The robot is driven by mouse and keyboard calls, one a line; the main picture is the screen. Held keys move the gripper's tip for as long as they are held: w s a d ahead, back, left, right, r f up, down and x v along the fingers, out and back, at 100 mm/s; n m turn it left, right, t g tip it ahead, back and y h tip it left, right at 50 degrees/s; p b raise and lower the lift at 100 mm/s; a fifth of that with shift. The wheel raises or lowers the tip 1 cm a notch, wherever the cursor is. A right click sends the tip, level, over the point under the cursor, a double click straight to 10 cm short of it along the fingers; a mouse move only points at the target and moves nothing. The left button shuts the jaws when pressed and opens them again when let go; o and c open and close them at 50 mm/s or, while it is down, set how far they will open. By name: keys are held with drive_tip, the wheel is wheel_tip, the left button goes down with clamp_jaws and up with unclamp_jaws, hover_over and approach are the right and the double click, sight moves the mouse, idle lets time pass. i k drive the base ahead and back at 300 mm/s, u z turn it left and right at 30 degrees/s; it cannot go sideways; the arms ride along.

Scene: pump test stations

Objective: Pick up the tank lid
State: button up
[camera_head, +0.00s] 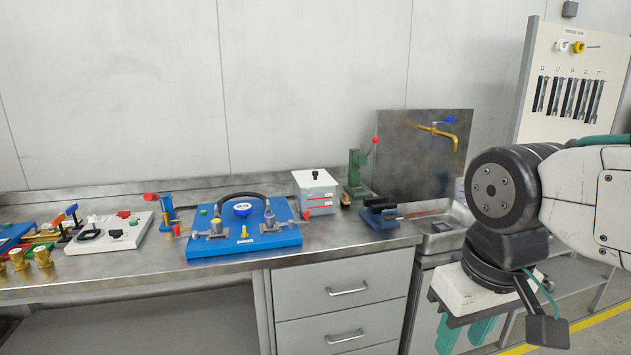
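The tank lid (315,178) is a pale grey flat cover with a black knob on top. It sits on the small white tank (318,201), which has red level marks and stands at the back of the steel bench. My gripper (466,336) is at the lower right, in front of the sink end, well to the right of the tank and away from it. It points downward. Its teal fingers show apart with nothing seen between them; their tips are near or past the bottom edge of the picture.
A blue pump board (245,232) with a black hose stands left of the tank. A green press (357,175) with a red-knobbed lever and a blue vise (379,212) stand close on its right. A sink (440,225) with a brass tap lies further right.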

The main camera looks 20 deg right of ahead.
sight(309, 179)
drive_tip(key=z, duration=0.25)
drive_tip(key=i, duration=1.95)
drive_tip(key=u, duration=0.25)
